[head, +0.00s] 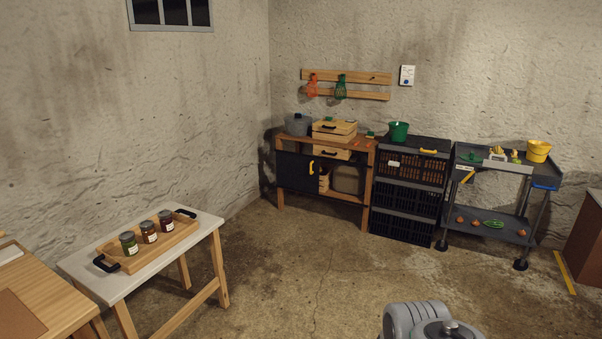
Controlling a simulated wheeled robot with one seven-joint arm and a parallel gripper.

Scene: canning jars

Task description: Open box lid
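A pale wooden box (334,133) with a lid-like top and dark handles stands on the wooden cabinet (290,141) by the far wall. It is small in the head view, and I cannot tell for sure whether its lid is shut. A stack of black crates (408,200) beside the cabinet has a dark flat top with a yellow handle (428,151); it could also be a lidded box. Part of my grey arm shows at the bottom edge. My gripper's fingers are not in view.
A white-topped table (88,277) at left holds a wooden tray (134,264) with three jars. A wooden bench (30,300) stands at lower left. A grey cart (467,155) with a yellow bucket (538,151) stands at right. The concrete floor (320,265) between is clear.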

